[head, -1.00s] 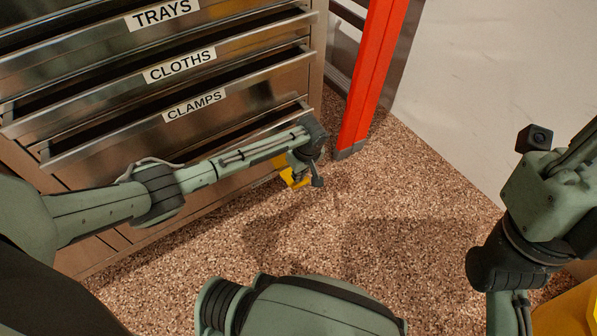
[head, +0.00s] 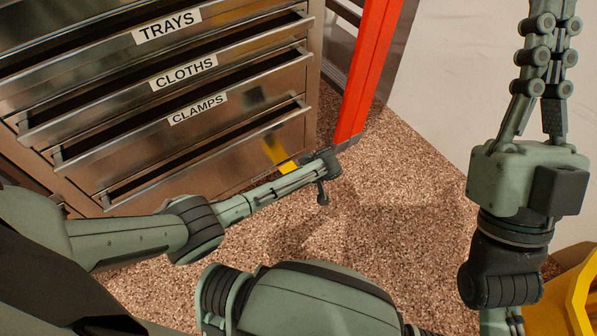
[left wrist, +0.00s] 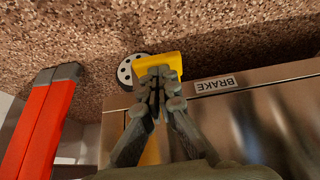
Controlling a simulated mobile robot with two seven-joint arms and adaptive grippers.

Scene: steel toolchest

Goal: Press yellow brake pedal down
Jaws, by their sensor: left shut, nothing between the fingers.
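The yellow brake pedal (head: 287,166) sticks out low at the right end of the steel toolchest, partly hidden by my left arm. In the left wrist view the pedal (left wrist: 168,61) shows as a yellow plate beside a dark-rimmed wheel (left wrist: 127,72) with holes. My left gripper (left wrist: 155,84) is shut and empty, its tips overlapping the pedal in that view; I cannot tell whether they touch. A BRAKE label (left wrist: 215,84) is on the chest's steel edge. My right gripper (head: 548,65) points up at the right, away from the pedal, its tips cut off.
The chest's drawers, labelled TRAYS (head: 167,24), CLOTHS (head: 184,72) and CLAMPS (head: 198,108), stand partly open above. A red post (head: 368,72) rises right of the chest. The speckled floor (head: 400,200) is clear around the post. A yellow object (head: 575,295) is at lower right.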

